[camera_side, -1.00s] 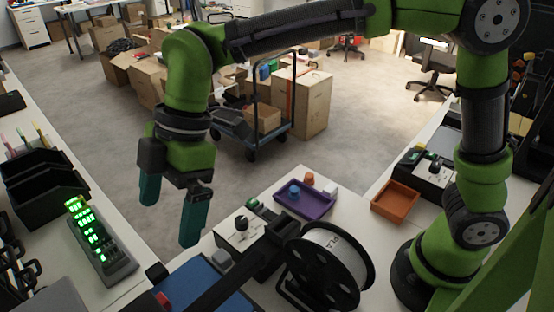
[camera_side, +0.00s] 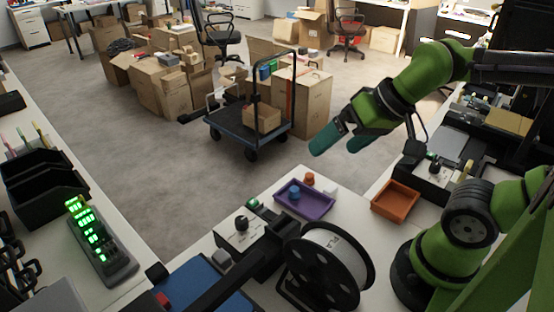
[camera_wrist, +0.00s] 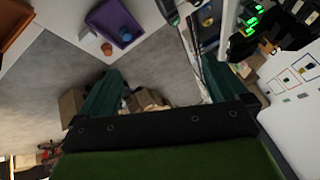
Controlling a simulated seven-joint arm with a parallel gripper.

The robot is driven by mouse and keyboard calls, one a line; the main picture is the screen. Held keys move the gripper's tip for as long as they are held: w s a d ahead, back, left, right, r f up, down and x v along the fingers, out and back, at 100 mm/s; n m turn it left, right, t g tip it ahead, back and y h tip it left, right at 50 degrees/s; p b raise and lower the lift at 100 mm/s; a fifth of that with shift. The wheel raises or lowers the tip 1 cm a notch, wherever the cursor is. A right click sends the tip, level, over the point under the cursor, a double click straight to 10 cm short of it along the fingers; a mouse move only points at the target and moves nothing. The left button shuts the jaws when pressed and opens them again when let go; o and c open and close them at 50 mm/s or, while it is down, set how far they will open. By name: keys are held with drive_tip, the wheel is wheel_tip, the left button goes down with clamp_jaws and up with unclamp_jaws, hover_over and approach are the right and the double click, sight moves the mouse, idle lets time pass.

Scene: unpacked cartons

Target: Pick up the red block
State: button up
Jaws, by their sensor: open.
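A blue piece (camera_side: 294,192) is in the purple tray. An orange tray (camera_side: 396,203) stands to its right. A filament spool (camera_side: 330,268) and a control box (camera_side: 240,232) stand in front. A cart (camera_side: 250,130) and cartons are on the floor behind.

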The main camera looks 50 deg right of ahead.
drive_tip(key=shift+s+d+r+t, duration=0.1)
drive_tip(key=shift+d+r+t, duration=0.2)
drive_tip(key=shift+d+r, duration=0.1)
drive_tip(key=shift+c, duration=1.1)
drive_tip(key=c, duration=0.6)
